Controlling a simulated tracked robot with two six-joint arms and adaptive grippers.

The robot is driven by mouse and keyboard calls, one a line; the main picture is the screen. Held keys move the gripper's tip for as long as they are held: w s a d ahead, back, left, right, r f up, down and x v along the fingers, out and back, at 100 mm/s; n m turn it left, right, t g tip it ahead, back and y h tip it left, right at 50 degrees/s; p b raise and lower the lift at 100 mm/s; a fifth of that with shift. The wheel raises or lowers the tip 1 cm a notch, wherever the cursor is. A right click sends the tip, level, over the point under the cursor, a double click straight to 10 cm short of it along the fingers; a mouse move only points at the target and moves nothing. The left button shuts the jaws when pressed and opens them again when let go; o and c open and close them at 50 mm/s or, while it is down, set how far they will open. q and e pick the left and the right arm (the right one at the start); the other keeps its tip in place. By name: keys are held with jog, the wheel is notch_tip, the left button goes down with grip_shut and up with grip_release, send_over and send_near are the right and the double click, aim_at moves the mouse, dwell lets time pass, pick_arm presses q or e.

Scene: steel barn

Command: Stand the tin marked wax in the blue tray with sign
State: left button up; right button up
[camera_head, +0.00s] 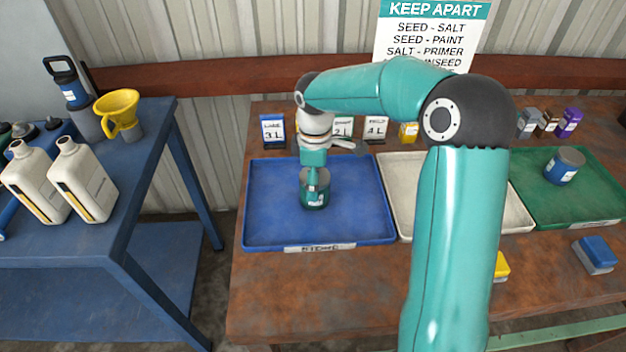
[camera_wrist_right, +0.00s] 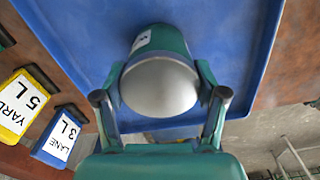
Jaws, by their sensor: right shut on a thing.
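A dark green tin (camera_head: 315,197) with a silver-grey lid is upright over the middle of the blue tray (camera_head: 268,215). Its small white label is too small to read. My right gripper (camera_head: 314,174) comes down from above and is shut on the tin. In the right wrist view the two fingers grip the tin (camera_wrist_right: 160,45) on both sides near its lid. I cannot tell whether its base touches the tray floor. The tray has a white label on its front edge. My left gripper is not in view.
A white tray (camera_head: 404,180) and a green tray (camera_head: 535,204) holding a blue tin (camera_head: 564,166) stand to the right. Sign blocks, including a blue one reading LANE 3 L (camera_head: 273,130), stand behind the blue tray. A blue side table (camera_head: 130,170) with bottles is at left.

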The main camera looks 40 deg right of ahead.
jog(key=o, duration=1.4)
jog(key=shift+c, duration=0.2)
notch_tip(320, 180, up, 12)
jog(key=shift+p, duration=0.35)
